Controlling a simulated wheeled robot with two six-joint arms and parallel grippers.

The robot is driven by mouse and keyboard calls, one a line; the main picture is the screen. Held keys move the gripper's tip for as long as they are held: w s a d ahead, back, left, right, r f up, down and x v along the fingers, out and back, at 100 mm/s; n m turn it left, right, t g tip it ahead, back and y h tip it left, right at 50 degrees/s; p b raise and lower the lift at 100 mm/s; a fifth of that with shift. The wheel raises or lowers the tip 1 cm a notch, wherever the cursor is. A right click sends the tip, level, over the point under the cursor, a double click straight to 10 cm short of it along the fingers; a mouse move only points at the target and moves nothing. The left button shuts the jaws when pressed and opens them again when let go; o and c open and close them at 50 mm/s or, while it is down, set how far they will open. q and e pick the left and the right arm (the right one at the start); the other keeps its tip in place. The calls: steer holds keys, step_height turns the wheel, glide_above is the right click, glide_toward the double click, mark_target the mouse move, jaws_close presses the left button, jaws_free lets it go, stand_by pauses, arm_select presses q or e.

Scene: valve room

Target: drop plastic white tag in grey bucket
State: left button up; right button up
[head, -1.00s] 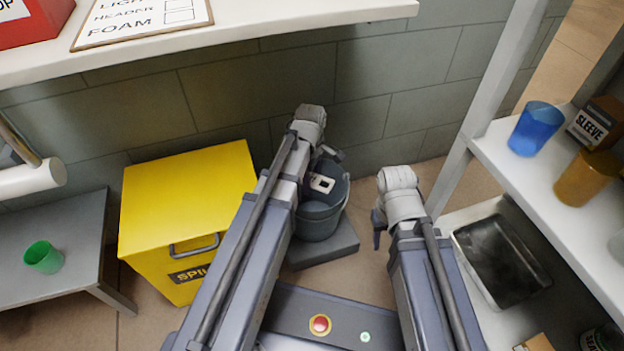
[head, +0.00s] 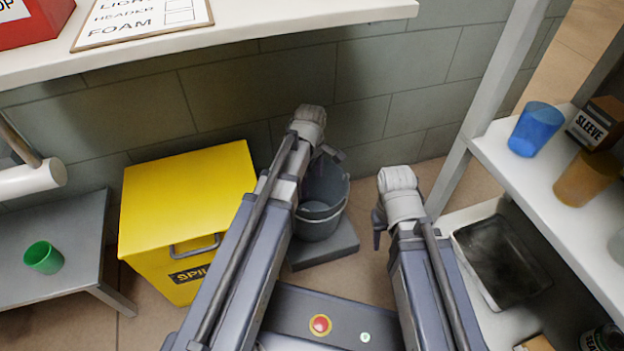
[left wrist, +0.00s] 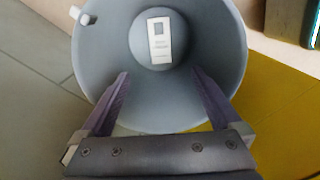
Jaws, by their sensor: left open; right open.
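The white tag (left wrist: 160,40) lies at the bottom of the grey bucket (head: 325,200), seen in the left wrist view; it has a grey rectangle on it. The tag is hidden in the head view. The bucket also shows in the left wrist view (left wrist: 215,45), its mouth facing the camera. My left gripper (head: 330,153) is over the bucket, its fingers (left wrist: 160,75) spread with nothing between them. My right gripper (head: 377,228) is to the right of the bucket, apart from it and empty.
The bucket stands on a low grey plinth (head: 325,248). A yellow bin (head: 185,205) is to its left, and a grey bench (head: 50,220) with a green cup (head: 43,257) is further left. White shelving (head: 560,215) stands at the right. A white shelf (head: 250,35) runs above.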

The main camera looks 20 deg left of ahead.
arm_select(q)
step_height(320, 180, up, 7)
steer(key=p, duration=0.7)
arm_select(e)
step_height(320, 180, up, 7)
